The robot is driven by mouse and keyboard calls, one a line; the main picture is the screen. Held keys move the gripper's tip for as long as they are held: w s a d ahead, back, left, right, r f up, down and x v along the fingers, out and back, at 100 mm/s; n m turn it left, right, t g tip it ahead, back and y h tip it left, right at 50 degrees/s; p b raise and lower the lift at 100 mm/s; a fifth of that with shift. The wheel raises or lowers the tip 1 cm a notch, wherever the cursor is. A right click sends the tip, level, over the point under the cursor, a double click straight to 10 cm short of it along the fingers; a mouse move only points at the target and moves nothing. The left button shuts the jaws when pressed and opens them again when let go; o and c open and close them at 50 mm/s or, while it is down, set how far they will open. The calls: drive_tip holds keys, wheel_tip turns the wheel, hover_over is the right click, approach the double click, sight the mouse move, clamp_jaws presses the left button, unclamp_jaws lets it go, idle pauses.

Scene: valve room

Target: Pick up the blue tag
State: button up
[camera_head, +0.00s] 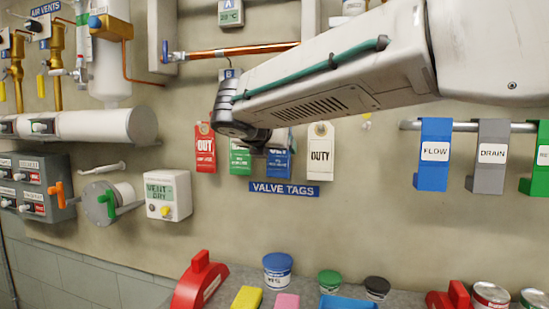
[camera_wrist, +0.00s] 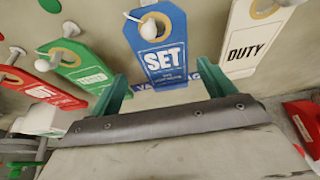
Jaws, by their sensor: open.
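The blue tag (camera_wrist: 162,45) hangs on a white peg in the wrist view, with "SET" printed on it and a tan ring around its hole. In the head view the blue tag (camera_head: 279,164) is partly hidden behind my wrist. My gripper (camera_wrist: 160,88) is open, its two green fingers pointing up toward the lower part of the tag, one on each side. I cannot tell whether the fingertips reach past the tag's lower edge. In the head view my gripper (camera_head: 262,145) is a dark shape in front of the tags.
A green tag (camera_head: 240,160) and a red tag (camera_head: 205,150) hang to the left, and a white "DUTY" tag (camera_head: 320,155) hangs close on the right. A blue "VALVE TAGS" sign (camera_head: 284,188) is below. A counter with tins and blocks lies lower down.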

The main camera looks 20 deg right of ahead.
sight(278, 152)
drive_tip(key=shift+s+d+x, duration=0.1)
drive_tip(key=shift+x, duration=1.05)
drive_tip(key=shift+s+d+x, duration=0.1)
drive_tip(key=shift+s+x, duration=0.05)
drive_tip(key=shift+x, duration=1.05)
drive_tip(key=shift+f, duration=0.2)
drive_tip(key=c, duration=1.1)
drive_tip(key=shift+r, duration=0.15)
drive_tip(key=shift+c, duration=0.2)
